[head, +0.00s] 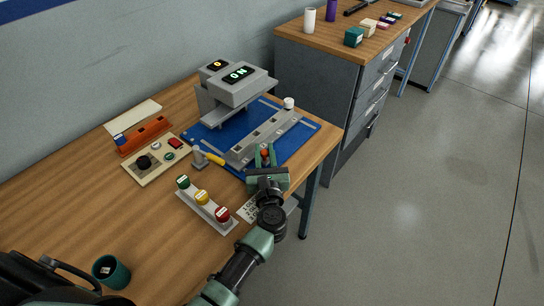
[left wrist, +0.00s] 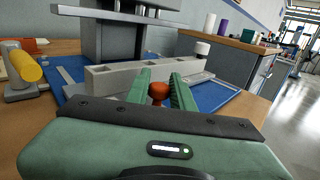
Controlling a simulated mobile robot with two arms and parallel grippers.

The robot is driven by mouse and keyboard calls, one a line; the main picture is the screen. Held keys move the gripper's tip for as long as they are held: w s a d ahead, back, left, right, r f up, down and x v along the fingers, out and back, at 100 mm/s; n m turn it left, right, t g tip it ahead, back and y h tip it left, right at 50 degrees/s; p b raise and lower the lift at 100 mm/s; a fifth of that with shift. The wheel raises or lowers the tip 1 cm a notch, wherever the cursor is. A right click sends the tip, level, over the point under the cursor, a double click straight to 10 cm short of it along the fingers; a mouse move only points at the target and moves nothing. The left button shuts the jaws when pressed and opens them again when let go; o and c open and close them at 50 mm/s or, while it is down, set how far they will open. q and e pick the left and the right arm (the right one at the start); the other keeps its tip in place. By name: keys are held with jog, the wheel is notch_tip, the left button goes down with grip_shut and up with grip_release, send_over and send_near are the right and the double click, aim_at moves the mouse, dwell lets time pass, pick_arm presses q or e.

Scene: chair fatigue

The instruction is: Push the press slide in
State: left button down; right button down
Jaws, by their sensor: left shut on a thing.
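The grey press (head: 240,90), with a lit green "ON" panel on top, stands on a blue base plate (head: 307,127). The press slide is a long grey bar with several holes (head: 262,139), lying in front of the press on the plate. It also shows in the left wrist view (left wrist: 112,78). A small orange-red knob (left wrist: 159,91) is at the slide's near side. My left gripper (head: 265,153) is shut on this knob, with a green finger on either side. The knob's link to the slide is hidden. My right gripper is not in view.
A yellow-handled lever (head: 213,158) is close left of my gripper. A strip with green, yellow and red buttons (head: 205,204), a control panel (head: 156,161) and a green cup (head: 111,271) are on the wooden table. A grey cabinet (head: 335,90) stands behind right.

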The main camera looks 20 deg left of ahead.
pick_arm(q)
jog(key=shift+d, duration=0.1)
jog(key=c, duration=1.2)
grip_release()
jog(key=shift+s, duration=0.1)
jog(key=shift+b+v, duration=0.7)
jog(key=shift+v, duration=3.15)
